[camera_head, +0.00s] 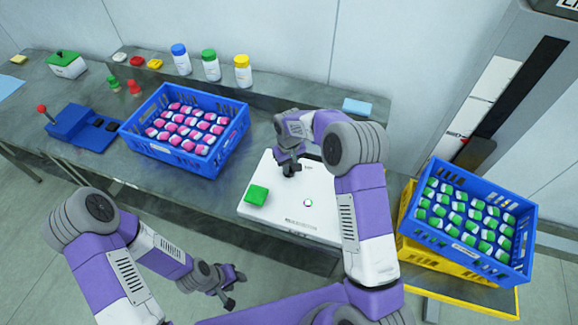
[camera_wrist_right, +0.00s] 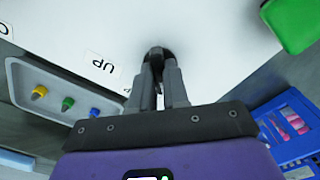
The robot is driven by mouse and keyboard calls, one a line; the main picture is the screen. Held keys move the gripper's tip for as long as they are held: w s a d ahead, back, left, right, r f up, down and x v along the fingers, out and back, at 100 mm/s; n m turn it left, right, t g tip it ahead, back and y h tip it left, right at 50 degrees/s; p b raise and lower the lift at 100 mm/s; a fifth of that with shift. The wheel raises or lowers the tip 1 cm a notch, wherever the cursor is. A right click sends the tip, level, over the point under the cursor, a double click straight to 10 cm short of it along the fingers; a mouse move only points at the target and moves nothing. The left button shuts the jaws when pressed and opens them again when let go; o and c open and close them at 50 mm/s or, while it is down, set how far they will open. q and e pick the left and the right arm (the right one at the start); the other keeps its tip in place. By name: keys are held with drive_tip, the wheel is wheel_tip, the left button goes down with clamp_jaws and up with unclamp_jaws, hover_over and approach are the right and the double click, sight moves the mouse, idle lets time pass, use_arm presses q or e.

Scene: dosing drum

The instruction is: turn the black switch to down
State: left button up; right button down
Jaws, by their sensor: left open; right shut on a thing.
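The black switch (camera_wrist_right: 158,52) is a small dark knob on the white machine top (camera_head: 278,217). In the right wrist view a printed "UP" label (camera_wrist_right: 103,63) lies to the left of the knob; a further label is partly hidden by my gripper. My right gripper (camera_head: 289,168) is over the far part of the white top, and in the wrist view its fingers (camera_wrist_right: 160,72) are shut on the knob. The switch's exact setting cannot be read. My left gripper (camera_head: 232,286) is open and empty, low in front of the table.
A green button (camera_head: 256,194) and a small round light (camera_head: 308,202) are on the white top. A blue crate of pink-and-white items (camera_head: 184,160) stands left of it. A blue crate of green-and-white items (camera_head: 439,238) stands to the right. Capped bottles (camera_head: 210,66) stand at the back.

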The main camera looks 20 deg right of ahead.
idle(0.4)
drive_tip(key=c, duration=1.1)
unclamp_jaws()
wheel_tip(320, 180, up, 8)
drive_tip(key=shift+f, duration=0.15)
